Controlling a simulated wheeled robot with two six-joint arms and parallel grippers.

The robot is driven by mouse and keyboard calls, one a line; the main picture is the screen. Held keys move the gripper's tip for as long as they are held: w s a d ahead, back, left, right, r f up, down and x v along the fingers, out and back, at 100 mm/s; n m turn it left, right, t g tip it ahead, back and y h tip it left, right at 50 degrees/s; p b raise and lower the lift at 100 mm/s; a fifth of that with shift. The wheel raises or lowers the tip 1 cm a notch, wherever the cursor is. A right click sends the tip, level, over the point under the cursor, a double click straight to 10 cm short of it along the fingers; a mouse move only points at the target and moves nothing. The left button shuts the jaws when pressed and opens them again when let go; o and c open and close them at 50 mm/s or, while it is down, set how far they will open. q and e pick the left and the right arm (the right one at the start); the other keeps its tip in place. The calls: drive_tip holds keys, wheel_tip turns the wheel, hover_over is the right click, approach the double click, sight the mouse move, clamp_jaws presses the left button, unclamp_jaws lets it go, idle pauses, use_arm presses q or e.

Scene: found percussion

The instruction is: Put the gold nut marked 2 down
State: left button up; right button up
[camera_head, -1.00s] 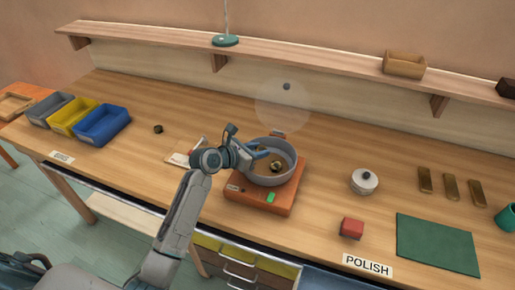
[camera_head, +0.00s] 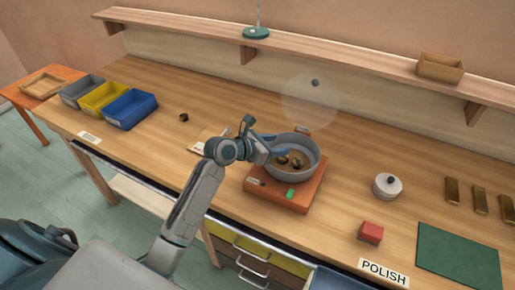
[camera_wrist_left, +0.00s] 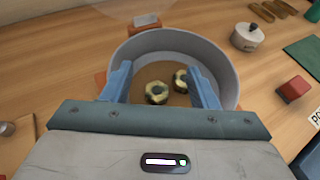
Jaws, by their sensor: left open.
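Two gold nuts lie apart on the brown floor of a round grey pan (camera_head: 312,165). In the wrist view one nut (camera_wrist_left: 157,93) is nearer and left, the other (camera_wrist_left: 181,80) farther and right; in the head view they show as small dark gold shapes. I cannot read a number on either. My left gripper (camera_head: 280,151) reaches over the pan's left rim. In the wrist view its blue fingers (camera_wrist_left: 158,72) are spread with the nuts between and beyond them, gripping nothing. My right gripper is not in view.
The pan sits on an orange base (camera_head: 302,198) with a green button. A small dark nut (camera_head: 184,117) lies on the bench left. Grey, yellow and blue bins (camera_head: 130,110) stand farther left. A lidded white pot (camera_head: 387,187), red block (camera_head: 370,232) and green mat (camera_head: 460,258) lie right.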

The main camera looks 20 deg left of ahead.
use_arm(q)
drive_tip(key=b+v, duration=0.1)
drive_tip(key=v, duration=0.8)
drive_tip(key=shift+s, duration=0.3)
drive_tip(key=shift+a+r, duration=0.1)
drive_tip(key=shift+a, duration=0.05)
drive_tip(key=shift+c, duration=0.2)
idle(0.4)
